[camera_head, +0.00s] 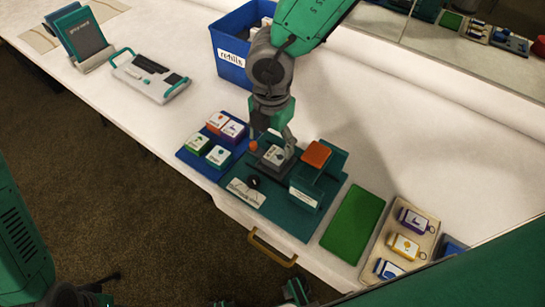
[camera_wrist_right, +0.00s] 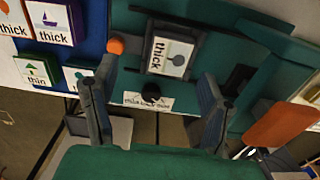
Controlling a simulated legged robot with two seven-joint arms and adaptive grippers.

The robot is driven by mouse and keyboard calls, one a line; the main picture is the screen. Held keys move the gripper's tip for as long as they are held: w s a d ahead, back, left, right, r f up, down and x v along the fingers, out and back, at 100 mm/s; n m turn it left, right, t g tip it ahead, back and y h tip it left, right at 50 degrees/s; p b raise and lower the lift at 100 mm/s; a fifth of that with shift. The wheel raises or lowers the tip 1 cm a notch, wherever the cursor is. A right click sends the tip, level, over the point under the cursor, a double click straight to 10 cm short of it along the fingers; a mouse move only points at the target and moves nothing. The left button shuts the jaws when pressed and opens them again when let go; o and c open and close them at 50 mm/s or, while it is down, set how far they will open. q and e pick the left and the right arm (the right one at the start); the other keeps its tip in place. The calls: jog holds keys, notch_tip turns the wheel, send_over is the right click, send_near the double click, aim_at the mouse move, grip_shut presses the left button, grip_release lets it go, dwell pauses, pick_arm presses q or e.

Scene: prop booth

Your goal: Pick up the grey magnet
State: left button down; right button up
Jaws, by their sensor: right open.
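The grey magnet (camera_head: 274,154) sits on the dark green board (camera_head: 283,219), in a dark frame. In the right wrist view the magnet (camera_wrist_right: 168,54) carries a white card reading "thick" with a round picture. My right gripper (camera_head: 273,144) comes down from above and is over the magnet in the head view. In the right wrist view its open fingers (camera_wrist_right: 160,75) stand apart, one to each side of the magnet, with nothing held between them. Whether the fingers reach down beside it is unclear.
A blue mat (camera_head: 188,155) with several labelled magnets lies to the left. A green block with an orange top (camera_head: 317,154) stands close on the right. Beyond are a green mat (camera_head: 353,223), a tray (camera_head: 424,228) of tags and a blue bin (camera_head: 228,45).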

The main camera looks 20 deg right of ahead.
aim_at(276, 154)
jog(key=f, duration=0.1)
jog(key=d+f, duration=0.1)
jog(key=f, duration=0.2)
jog(key=shift+s+d, duration=0.15)
jog(key=shift+s, duration=0.2)
jog(key=shift+d+f, duration=0.1)
jog(key=shift+f, duration=0.3)
jog(key=shift+a, duration=0.3)
jog(key=shift+a+r, duration=0.1)
jog(key=shift+a, duration=0.1)
jog(key=c, duration=1.2)
pick_arm(q)
jog(key=shift+d+f, duration=0.1)
jog(key=shift+d, duration=0.2)
pick_arm(e)
jog(key=shift+d, duration=0.1)
jog(key=shift+c, duration=0.2)
jog(key=shift+d, duration=0.1)
pick_arm(q)
jog(key=shift+d, duration=0.1)
